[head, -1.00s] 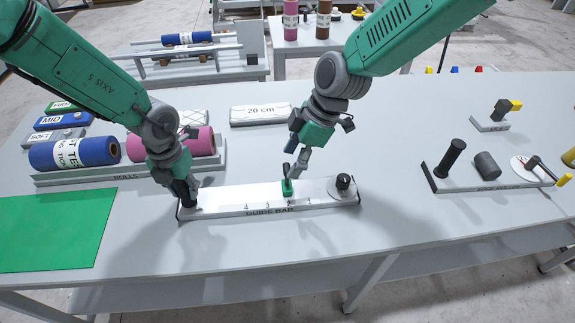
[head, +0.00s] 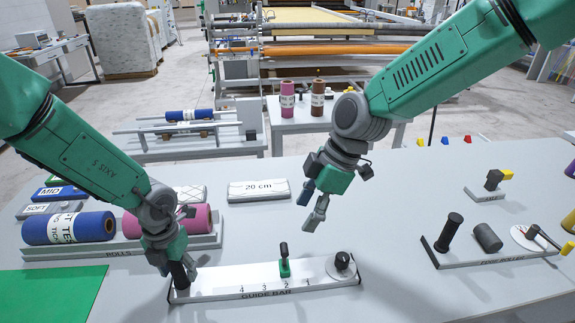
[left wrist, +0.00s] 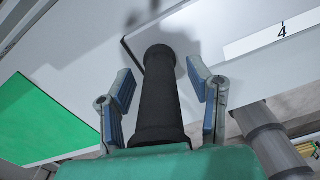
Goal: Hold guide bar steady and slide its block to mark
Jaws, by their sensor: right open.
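The white guide bar (head: 215,294) lies near the table's front edge, numbered along its front. A black post (head: 180,276) stands at its left end. My left gripper (head: 176,270) is around this post. In the left wrist view the post (left wrist: 160,95) stands between the blue-padded fingers, with a gap showing on each side, so the jaws look open. The green block (head: 285,269) with a dark upright handle sits on the bar, above the number 2. My right gripper (head: 314,218) is open and empty, above and behind the block, clear of it.
A dark round knob (head: 342,262) sits at the bar's right end. Fabric rolls (head: 68,228) lie in a rack behind the left arm. A green sheet (head: 50,292) lies at left. A rack of tools (head: 487,237) stands at right. A white 20 cm piece (head: 258,190) lies behind the bar.

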